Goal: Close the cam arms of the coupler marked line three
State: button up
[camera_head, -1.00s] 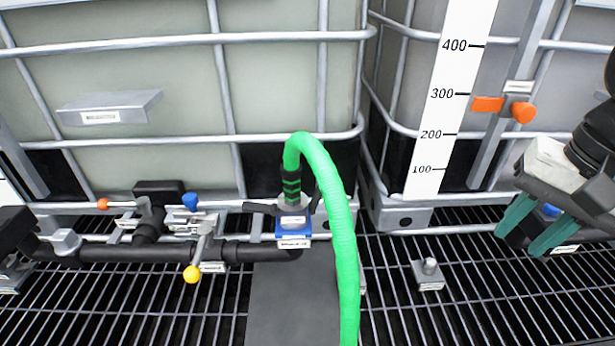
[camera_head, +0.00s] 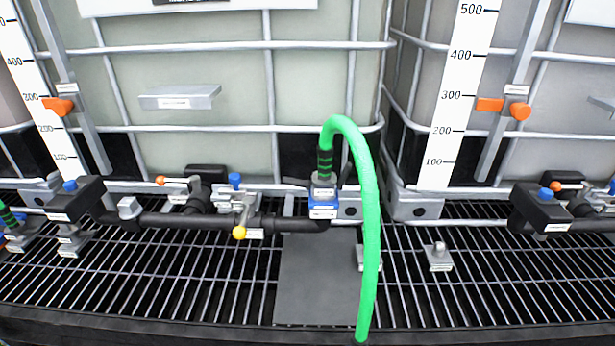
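A coupler (camera_head: 323,188) with a blue collar (camera_head: 323,211) stands on the end of the dark pipe, right of centre. A green hose (camera_head: 366,220) rises from it, bends over and runs down to the grating's front edge. A dark cam arm (camera_head: 296,182) sticks out to the coupler's left. The right one is partly hidden by the hose. The labels on the coupler are too small to read, so I cannot tell which line it is. Part of another green hose (camera_head: 8,215) and a blue-marked fitting show at the far left edge. My gripper is out of view.
The dark pipe (camera_head: 175,220) carries a yellow-knobbed valve handle (camera_head: 239,233) and a blue knob (camera_head: 235,180). A grey plate (camera_head: 310,290) lies on the grating below the coupler. A small post (camera_head: 438,257) stands to the right. Caged tanks (camera_head: 230,160) close off the back.

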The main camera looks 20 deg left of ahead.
aim_at(306, 184)
jog(key=z, duration=1.45)
jog(key=k, duration=1.05)
jog(key=u, duration=1.5)
jog(key=i, duration=0.5)
jog(key=u, duration=0.05)
